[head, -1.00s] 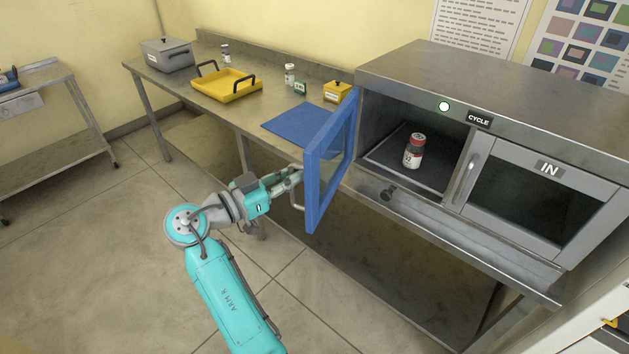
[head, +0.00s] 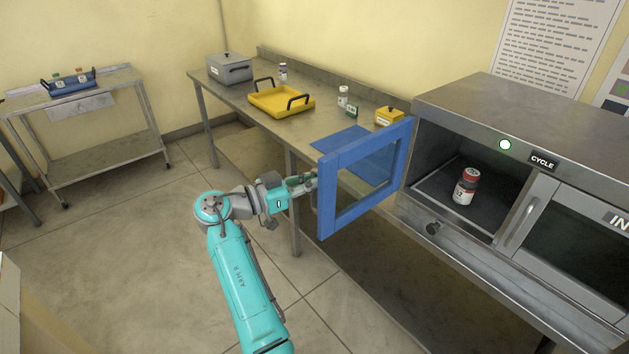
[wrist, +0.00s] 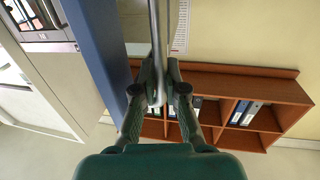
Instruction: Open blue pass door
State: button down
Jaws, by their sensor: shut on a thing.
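The blue pass door (head: 330,190) is a blue frame with a clear pane. It stands swung wide open to the left of the pass box's left compartment, hinged at that compartment's left side. My gripper (head: 308,180) is at the door's free edge. In the wrist view the fingers (wrist: 159,88) are shut on the grey bar handle (wrist: 154,45), with the blue door frame (wrist: 95,50) just left of it. The handle is mostly hidden behind the door edge and fingers in the head view.
A red-capped bottle (head: 466,186) stands in the open compartment. The IN door (head: 575,240) is closed beside it. The bench (head: 225,92) behind the door holds a yellow tray (head: 281,99) and a blue mat (head: 345,138). Floor to the left is clear.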

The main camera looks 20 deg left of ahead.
jog(key=shift+f, duration=0.1)
jog(key=c, duration=1.5)
grip_release()
jog(key=shift+a, duration=0.1)
jog(key=v, duration=1.2)
jog(key=shift+s, duration=0.1)
